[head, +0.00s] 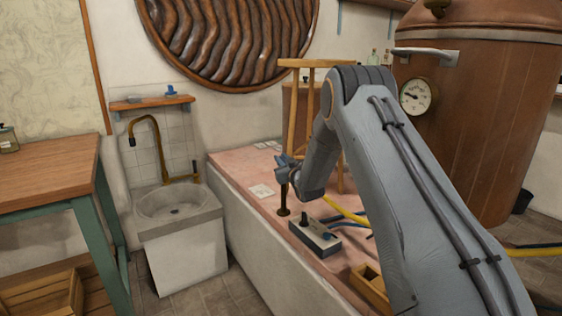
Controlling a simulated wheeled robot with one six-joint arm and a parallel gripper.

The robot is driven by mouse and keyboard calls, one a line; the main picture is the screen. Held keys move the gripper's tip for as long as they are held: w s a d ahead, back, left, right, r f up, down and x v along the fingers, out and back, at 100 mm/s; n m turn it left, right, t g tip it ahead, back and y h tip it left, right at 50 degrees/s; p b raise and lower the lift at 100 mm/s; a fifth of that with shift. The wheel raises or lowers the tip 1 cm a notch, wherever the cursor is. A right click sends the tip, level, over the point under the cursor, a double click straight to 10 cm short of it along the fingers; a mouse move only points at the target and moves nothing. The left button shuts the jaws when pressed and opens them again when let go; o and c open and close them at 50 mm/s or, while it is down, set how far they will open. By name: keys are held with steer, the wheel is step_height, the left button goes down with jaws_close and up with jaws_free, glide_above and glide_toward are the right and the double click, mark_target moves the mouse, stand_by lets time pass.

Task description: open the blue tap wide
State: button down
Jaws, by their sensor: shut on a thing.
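The blue tap looks to be the small blue knob (328,237) on a grey box (316,242) that lies on the pink bench top. A dark upright handle (304,219) stands on the same box, to the left of the knob. My gripper (284,177) is above and left of the box, apart from the blue knob. It is shut on a slim dark-handled piece with a round brass foot (283,211). The piece is upright; I cannot tell whether its foot touches the bench. My wrist hides part of the grip.
Yellow hose (346,212) and blue hose run behind the box. A wooden stand (291,118) rises behind my wrist, and a copper still (470,110) stands at right. An open wooden box (368,286) is near my arm. Pale cards (261,191) lie on the bench; a sink (176,207) is left.

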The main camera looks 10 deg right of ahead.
steer(key=m+h, duration=0.1)
steer(key=h, duration=0.1)
steer(key=m+h+b, duration=0.1)
steer(key=m+h, duration=0.2)
steer(key=h, duration=0.1)
steer(key=shift+d+m+h, duration=0.25)
steer(key=shift+m+h, duration=0.05)
steer(key=shift+h, duration=0.1)
steer(key=m+g+h+b, duration=0.1)
steer(key=m+g+h, duration=0.1)
steer(key=h, duration=0.1)
steer(key=m+g+h+b, duration=0.2)
steer(key=h, duration=0.1)
steer(key=d+m+g+h+b, duration=0.1)
steer(key=m+h, duration=0.2)
steer(key=shift+s+f+g+b, duration=0.2)
steer(key=shift+g+b, duration=0.1)
steer(key=shift+g, duration=0.1)
steer(key=shift+s+d+m+g+h+b, duration=0.15)
steer(key=shift+m+g+h+b, duration=0.65)
steer(key=shift+g+h+b, duration=0.15)
steer(key=shift+r+m+g+h+b, duration=0.15)
steer(key=shift+m+g+h+b, duration=0.15)
steer(key=shift+g, duration=0.15)
steer(key=shift+s+d, duration=0.1)
steer(key=c, duration=1.7)
jaws_free()
